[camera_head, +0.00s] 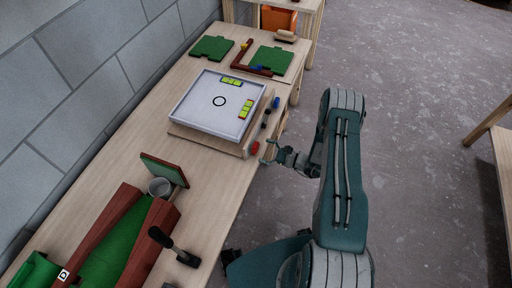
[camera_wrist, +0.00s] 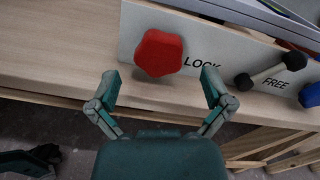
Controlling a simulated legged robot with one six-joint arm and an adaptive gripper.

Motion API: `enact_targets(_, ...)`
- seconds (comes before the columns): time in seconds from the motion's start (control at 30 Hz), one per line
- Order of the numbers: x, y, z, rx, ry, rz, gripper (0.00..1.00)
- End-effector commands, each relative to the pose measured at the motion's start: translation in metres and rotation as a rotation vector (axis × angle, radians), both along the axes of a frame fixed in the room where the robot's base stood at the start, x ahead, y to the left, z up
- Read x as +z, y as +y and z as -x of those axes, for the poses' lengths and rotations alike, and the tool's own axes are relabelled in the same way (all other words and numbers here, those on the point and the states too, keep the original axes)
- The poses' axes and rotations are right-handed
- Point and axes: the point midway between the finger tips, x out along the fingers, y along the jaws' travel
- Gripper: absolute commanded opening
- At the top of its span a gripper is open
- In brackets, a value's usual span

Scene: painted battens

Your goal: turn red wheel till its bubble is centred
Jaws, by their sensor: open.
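The red wheel (camera_wrist: 159,53) is a lobed knob on the front panel (camera_wrist: 205,50) of the levelling box, left of the word LOCK. It also shows in the head view (camera_head: 255,148). My gripper (camera_wrist: 160,82) is open, its two fingers apart on either side below the wheel and not closed on it. In the head view my gripper (camera_head: 268,152) is at the table's front edge beside the wheel. The white tray (camera_head: 192,108) carries two yellow-green bubble vials, one at the back (camera_head: 231,81) and one at the right (camera_head: 246,109). The bubbles are too small to judge.
A black lever (camera_wrist: 268,72) stands between LOCK and FREE, with a blue wheel (camera_wrist: 311,94) to its right. Green boards (camera_head: 270,60) lie at the back. A red-framed green trough (camera_head: 118,240) and a black-handled tool (camera_head: 172,246) are nearer.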

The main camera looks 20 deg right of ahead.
Motion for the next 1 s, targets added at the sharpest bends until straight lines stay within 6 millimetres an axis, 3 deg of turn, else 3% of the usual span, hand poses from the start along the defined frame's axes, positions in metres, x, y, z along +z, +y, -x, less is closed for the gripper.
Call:
enact_targets(0.2, 0.000, 0.024, -0.016, 0.002, 0.000, 0.000, 1.00)
enact_targets(0.57, 0.000, 0.028, -0.020, 0.000, 0.000, 0.000, 1.00)
enact_targets(0.73, 0.000, 0.028, -0.020, 0.000, 0.000, 0.000, 0.24)
enact_targets(0.77, 0.000, 0.028, -0.020, 0.000, 0.000, 0.000, 0.20)
enact_targets(1.0, 0.000, 0.028, -0.021, 0.001, 0.003, -0.002, 0.20)
